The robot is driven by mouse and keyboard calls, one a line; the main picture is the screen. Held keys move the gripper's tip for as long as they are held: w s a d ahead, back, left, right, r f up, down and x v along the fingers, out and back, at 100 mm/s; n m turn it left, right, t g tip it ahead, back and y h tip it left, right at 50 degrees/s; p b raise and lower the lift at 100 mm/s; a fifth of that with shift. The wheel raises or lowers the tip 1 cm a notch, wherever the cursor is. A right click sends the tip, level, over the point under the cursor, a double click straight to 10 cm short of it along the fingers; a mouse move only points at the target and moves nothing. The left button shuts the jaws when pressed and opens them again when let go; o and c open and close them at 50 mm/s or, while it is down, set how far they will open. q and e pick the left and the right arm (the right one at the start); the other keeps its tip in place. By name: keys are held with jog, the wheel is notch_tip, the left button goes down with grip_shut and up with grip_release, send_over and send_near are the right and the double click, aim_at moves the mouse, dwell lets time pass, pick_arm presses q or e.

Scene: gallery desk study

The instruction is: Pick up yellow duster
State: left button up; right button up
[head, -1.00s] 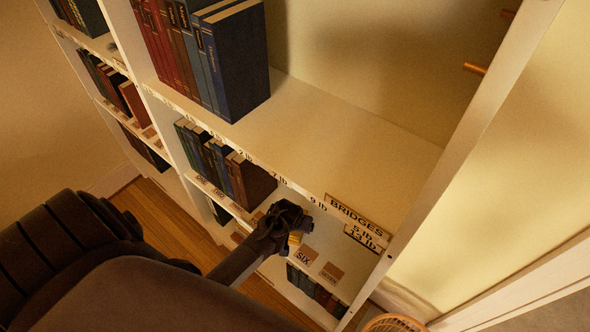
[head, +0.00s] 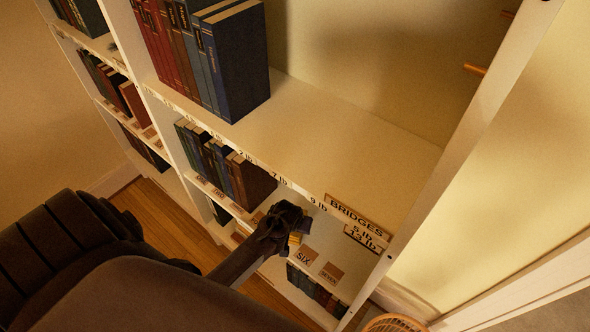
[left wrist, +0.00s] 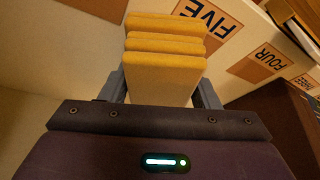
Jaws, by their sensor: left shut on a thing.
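The yellow duster (left wrist: 164,75) is a folded stack of yellow layers in the left wrist view, between the two fingers of my left gripper (left wrist: 165,88). The fingers are shut on it from both sides. In the head view my left gripper (head: 290,222) is at the lower shelf of the white bookcase, and only a small yellow part of the duster (head: 295,238) shows beside it. Whether the duster touches the shelf cannot be told. My right gripper is not in view.
The white bookcase (head: 360,125) holds rows of books, with blue books (head: 235,62) on the upper shelf. Labels such as the SIX card (head: 303,260) line the shelf edges. Dark books (head: 250,180) stand left of my gripper. A wicker basket (head: 395,323) is at bottom right.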

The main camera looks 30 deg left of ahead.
pick_arm(q)
jog(key=shift+r, duration=0.15)
jog(key=shift+s+r+b, duration=0.2)
jog(key=shift+r+b, duration=0.1)
jog(key=shift+r, duration=0.1)
notch_tip(320, 180, up, 7)
jog(key=shift+f+b, duration=0.2)
jog(key=shift+b, duration=0.1)
jog(key=s+a+b, duration=0.1)
jog(key=s+b, duration=0.1)
jog(key=s, duration=1.7)
jog(key=shift+s+a, duration=0.3)
